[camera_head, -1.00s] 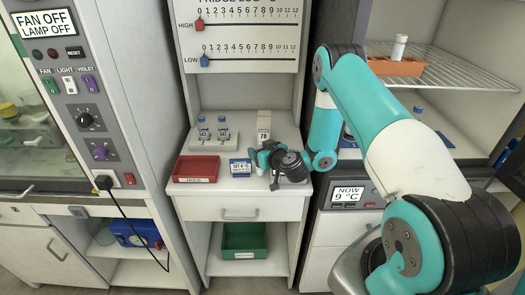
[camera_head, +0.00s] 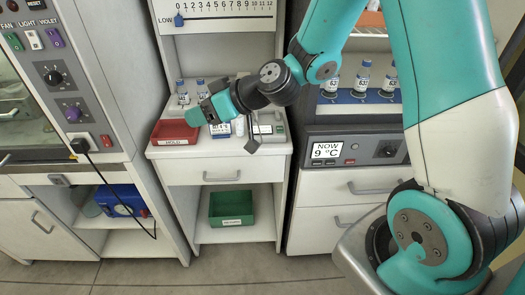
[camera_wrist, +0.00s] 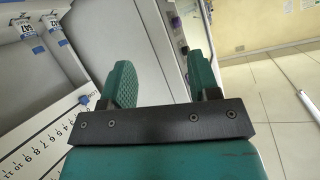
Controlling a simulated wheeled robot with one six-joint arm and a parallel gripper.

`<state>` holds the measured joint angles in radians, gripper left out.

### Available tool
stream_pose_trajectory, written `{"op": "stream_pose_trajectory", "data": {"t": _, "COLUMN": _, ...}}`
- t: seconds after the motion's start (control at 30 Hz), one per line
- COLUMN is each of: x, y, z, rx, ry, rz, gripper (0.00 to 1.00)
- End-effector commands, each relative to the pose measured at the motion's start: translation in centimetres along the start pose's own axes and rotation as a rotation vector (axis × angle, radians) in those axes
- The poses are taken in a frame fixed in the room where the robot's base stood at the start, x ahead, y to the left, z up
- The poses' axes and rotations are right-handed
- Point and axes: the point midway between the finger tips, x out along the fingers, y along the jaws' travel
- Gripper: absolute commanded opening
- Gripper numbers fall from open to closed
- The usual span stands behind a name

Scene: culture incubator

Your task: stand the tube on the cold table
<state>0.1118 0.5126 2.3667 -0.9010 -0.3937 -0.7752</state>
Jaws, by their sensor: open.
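My gripper (camera_head: 192,116) is open and points left over the red tray (camera_head: 175,132) on the white bench. In the wrist view its green fingers (camera_wrist: 158,85) stand apart with nothing between them. I do not see the tube now; the part of the shelf where a white-capped tube stood in an orange rack is mostly behind my arm or out of frame. A bit of the orange rack (camera_head: 371,19) shows. I cannot clearly tell which surface is the cold table; a low grey-white device (camera_head: 268,132) sits on the bench beside a small blue-edged sign (camera_head: 220,130).
Two blue-capped bottles (camera_head: 183,92) stand behind my gripper. More labelled bottles (camera_head: 361,78) stand in the cabinet at right, above a panel (camera_head: 327,150) reading 9 °C. A green bin (camera_head: 231,208) sits under the bench. A control cabinet (camera_head: 70,80) bounds the left.

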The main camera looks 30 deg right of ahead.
Motion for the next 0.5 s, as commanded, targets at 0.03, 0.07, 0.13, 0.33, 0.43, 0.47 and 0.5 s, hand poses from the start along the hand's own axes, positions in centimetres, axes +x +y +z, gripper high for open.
{"op": "stream_pose_trajectory", "data": {"t": 0.03, "x": -1.2, "y": -3.6, "z": -0.7, "rx": -0.019, "ry": -0.076, "rz": -0.069, "gripper": 0.56}}
{"op": "stream_pose_trajectory", "data": {"t": 0.07, "x": -2.0, "y": -5.4, "z": -0.6, "rx": -0.019, "ry": -0.136, "rz": -0.105, "gripper": 0.56}}
{"op": "stream_pose_trajectory", "data": {"t": 0.13, "x": -4.3, "y": -9.3, "z": 0.0, "rx": -0.012, "ry": -0.281, "rz": -0.158, "gripper": 0.56}}
{"op": "stream_pose_trajectory", "data": {"t": 0.33, "x": -12.4, "y": -16.1, "z": 3.1, "rx": 0.042, "ry": -0.65, "rz": -0.131, "gripper": 0.56}}
{"op": "stream_pose_trajectory", "data": {"t": 0.43, "x": -15.6, "y": -17.4, "z": 4.4, "rx": 0.074, "ry": -0.761, "rz": -0.077, "gripper": 0.56}}
{"op": "stream_pose_trajectory", "data": {"t": 0.47, "x": -16.3, "y": -17.6, "z": 4.7, "rx": 0.082, "ry": -0.784, "rz": -0.062, "gripper": 0.56}}
{"op": "stream_pose_trajectory", "data": {"t": 0.5, "x": -17.0, "y": -17.8, "z": 5.0, "rx": 0.092, "ry": -0.809, "rz": -0.047, "gripper": 0.56}}
